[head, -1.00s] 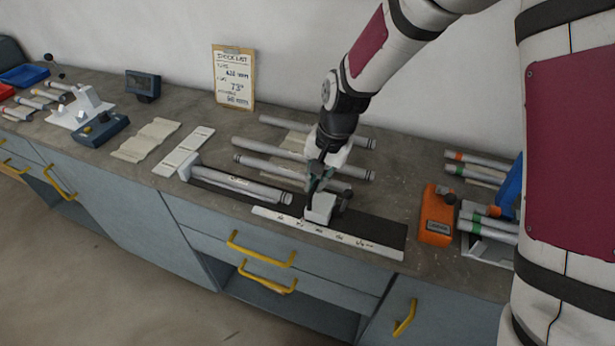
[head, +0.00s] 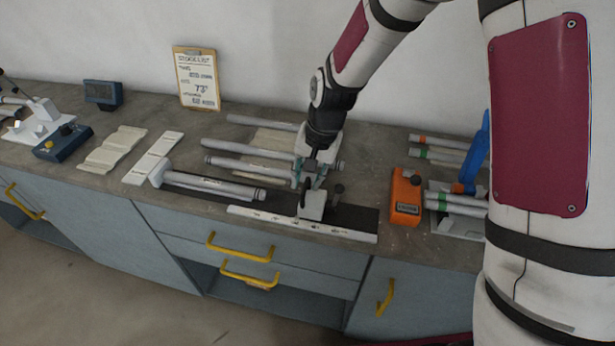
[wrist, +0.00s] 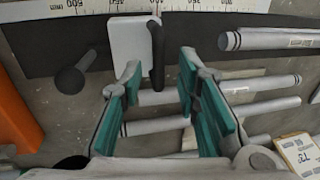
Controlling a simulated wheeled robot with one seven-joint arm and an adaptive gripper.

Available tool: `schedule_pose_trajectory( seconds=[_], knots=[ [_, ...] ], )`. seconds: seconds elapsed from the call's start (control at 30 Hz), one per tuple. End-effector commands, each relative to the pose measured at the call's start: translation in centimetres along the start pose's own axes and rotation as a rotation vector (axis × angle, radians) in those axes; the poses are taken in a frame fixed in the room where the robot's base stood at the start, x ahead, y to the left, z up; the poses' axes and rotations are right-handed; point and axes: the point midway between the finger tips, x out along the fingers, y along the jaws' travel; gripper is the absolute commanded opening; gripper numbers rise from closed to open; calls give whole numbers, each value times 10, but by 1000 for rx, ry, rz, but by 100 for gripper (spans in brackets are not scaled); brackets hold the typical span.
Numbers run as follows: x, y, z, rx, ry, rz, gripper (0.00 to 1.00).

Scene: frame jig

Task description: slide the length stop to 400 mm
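The length stop (head: 312,205) is a pale block on the dark rail, beside the white scale strip (head: 300,224). In the wrist view the stop (wrist: 130,42) stands close to the scale (wrist: 190,6), right of the 500 mark; the other numbers are small and hard to read. A dark upright lever (wrist: 157,52) is at the stop's right side. My gripper (head: 308,180) is just above and behind the stop. In the wrist view my gripper (wrist: 160,68) is open, its teal-padded fingers apart with the lever between the tips; contact cannot be told.
A grey tube (head: 215,184) lies along the rail left of the stop, with a gap between. A dark knob (wrist: 75,75) stands near the stop. Several tubes lie behind. An orange device (head: 406,196) is right of the rail; a stock list (head: 196,78) stands behind.

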Motion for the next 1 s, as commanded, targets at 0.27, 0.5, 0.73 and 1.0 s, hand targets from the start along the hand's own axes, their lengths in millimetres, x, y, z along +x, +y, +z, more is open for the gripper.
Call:
schedule_pose_trajectory(
  seconds=[0.27, 0.5, 0.73, 1.0],
  knots=[
    [-40, 0, -2, 2, 6, -3, 30],
    [-88, 0, -1, 0, 5, -2, 30],
    [-114, 0, -1, 0, 2, -1, 30],
    [-119, 0, 0, 0, 0, 0, 30]
  ],
)
